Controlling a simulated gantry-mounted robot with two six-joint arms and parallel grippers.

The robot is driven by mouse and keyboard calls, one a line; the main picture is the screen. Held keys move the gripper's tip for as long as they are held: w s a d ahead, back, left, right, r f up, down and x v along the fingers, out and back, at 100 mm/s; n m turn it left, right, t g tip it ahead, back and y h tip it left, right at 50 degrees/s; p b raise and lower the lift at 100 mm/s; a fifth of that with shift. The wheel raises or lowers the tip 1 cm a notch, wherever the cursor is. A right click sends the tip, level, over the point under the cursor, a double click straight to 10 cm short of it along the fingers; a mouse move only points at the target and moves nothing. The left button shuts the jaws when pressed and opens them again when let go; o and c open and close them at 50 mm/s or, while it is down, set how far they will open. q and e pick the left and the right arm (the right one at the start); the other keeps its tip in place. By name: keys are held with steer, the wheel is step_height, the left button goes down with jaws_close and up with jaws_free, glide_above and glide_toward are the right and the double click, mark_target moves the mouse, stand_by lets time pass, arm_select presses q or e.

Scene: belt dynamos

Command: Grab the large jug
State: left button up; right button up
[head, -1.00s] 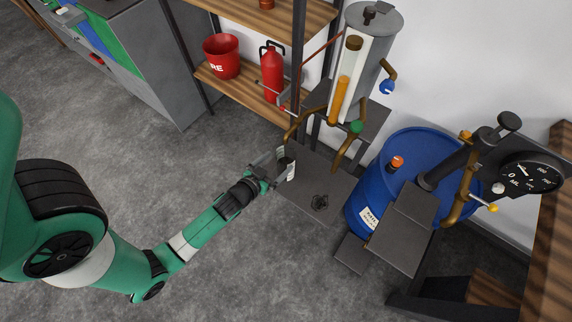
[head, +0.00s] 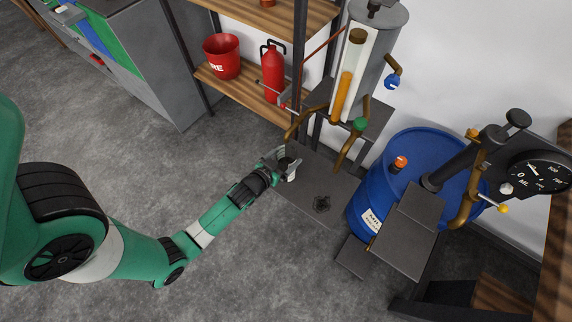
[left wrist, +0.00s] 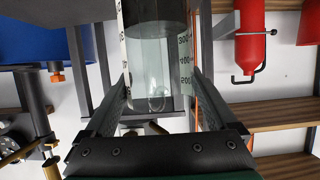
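The large jug is a clear jug with a number scale, between the fingers of my left gripper in the left wrist view (left wrist: 158,75). In the head view my left gripper (head: 279,163) is at the jug (head: 291,176), which is small and partly hidden there. In the left wrist view the two fingers are apart, one on each side of the jug. I cannot tell whether they press on its wall. The jug is near the dark base plate (head: 304,193), beneath the dispenser's brass spouts. My right gripper is not in view.
The dispenser tank (head: 378,45) stands above, with brass spouts close to my left gripper. A blue barrel (head: 368,190) is to the right. A red extinguisher (head: 272,75) and a red bucket (head: 221,60) stand on the wooden shelf. The grey floor (head: 150,175) at left is clear.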

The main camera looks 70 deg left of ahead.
arm_select(q)
jaws_close()
steer(key=shift+r, duration=0.1)
steer(key=shift+r, duration=0.1)
